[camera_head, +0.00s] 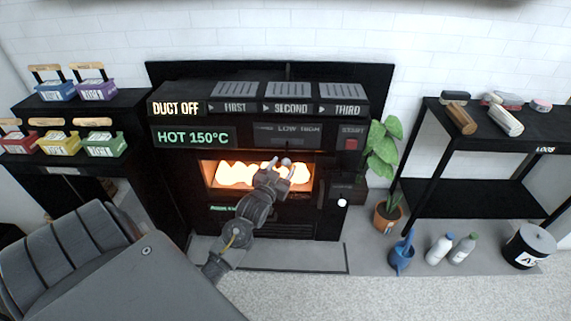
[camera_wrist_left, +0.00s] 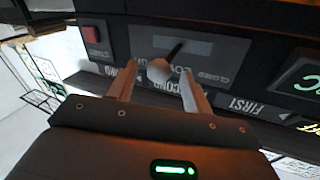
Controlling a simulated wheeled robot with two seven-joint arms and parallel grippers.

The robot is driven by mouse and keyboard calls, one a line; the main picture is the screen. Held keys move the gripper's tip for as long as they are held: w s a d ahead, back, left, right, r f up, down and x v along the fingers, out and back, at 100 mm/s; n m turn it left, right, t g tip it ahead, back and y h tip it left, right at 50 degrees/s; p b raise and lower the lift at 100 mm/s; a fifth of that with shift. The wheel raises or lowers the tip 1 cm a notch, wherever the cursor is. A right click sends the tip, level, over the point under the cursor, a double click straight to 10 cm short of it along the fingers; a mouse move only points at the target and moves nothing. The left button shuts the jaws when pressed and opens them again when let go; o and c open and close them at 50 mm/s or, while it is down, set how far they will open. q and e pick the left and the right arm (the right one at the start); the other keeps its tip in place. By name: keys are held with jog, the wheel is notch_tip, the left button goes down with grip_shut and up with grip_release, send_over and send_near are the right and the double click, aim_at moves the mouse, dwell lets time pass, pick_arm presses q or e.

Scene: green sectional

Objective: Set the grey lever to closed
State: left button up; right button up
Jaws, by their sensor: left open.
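The grey lever has a round knob (camera_head: 286,161) on a dark stem, in front of the upper panel (camera_head: 287,134) of the black oven. In the left wrist view the knob (camera_wrist_left: 160,70) lies between the two fingertips, and its stem runs up to the panel, which appears upside down with a label resembling "CLOSED" to the right. My left gripper (camera_head: 279,166) is at the lever, in front of the glowing oven window. Its jaws (camera_wrist_left: 156,82) are open around or just short of the knob; contact is not clear. My right gripper is not in view.
A red button (camera_head: 351,144) sits right of the lever panel. A second, white knob (camera_head: 342,202) is lower right. A plant (camera_head: 383,150) and a black shelf (camera_head: 480,145) stand right.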

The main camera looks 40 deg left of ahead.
aim_at(286, 153)
pick_arm(q)
jog(key=shift+x, duration=1.4)
jog(key=shift+c, duration=0.4)
